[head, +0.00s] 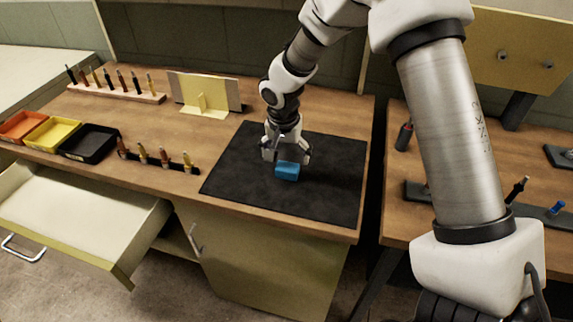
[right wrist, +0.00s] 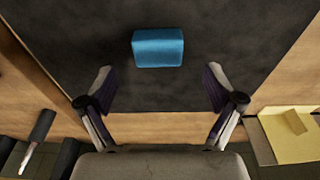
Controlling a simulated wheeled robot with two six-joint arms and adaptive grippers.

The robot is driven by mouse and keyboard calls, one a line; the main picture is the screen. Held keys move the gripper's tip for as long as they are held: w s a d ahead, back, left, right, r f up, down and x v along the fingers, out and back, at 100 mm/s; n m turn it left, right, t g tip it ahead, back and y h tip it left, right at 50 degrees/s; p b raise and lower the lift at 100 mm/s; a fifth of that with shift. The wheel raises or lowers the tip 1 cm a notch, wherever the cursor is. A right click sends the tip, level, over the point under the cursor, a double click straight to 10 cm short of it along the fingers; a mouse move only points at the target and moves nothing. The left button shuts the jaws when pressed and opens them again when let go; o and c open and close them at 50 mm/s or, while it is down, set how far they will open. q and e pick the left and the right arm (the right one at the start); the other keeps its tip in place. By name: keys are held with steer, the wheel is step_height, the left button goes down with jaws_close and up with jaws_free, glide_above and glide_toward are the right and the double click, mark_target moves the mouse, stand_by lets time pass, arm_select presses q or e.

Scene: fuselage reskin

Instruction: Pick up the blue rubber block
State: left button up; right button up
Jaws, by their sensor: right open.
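The blue rubber block (head: 287,171) lies on the black mat (head: 330,195) on the wooden bench. My right gripper (head: 286,158) points down just behind and above the block and is open. In the right wrist view the block (right wrist: 158,47) sits ahead of and roughly centred between the two spread fingers of the gripper (right wrist: 160,90). Nothing is between the fingers. I cannot tell the exact height of the fingertips over the mat. My left gripper is not in view.
A yellow angled bracket (head: 203,98) stands behind the mat. A tool rack (head: 115,92), a black tray (head: 89,143) and a strip of upright tools (head: 160,161) are to the left. An open drawer (head: 75,210) juts out below. The mat around the block is clear.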

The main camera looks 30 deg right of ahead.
mark_target(287, 167)
steer(key=f, duration=0.3)
steer(key=f+p, duration=0.1)
steer(key=shift+w+d+f, duration=0.1)
steer(key=shift+d+f, duration=0.3)
steer(key=shift+w+d+f, duration=0.1)
steer(key=shift+w+f, duration=0.05)
steer(key=shift+f, duration=0.15)
steer(key=shift+r, duration=0.15)
steer(key=shift+c, duration=0.4)
steer(key=shift+s+a, duration=0.2)
steer(key=c, duration=1.2)
steer(key=shift+r, duration=0.2)
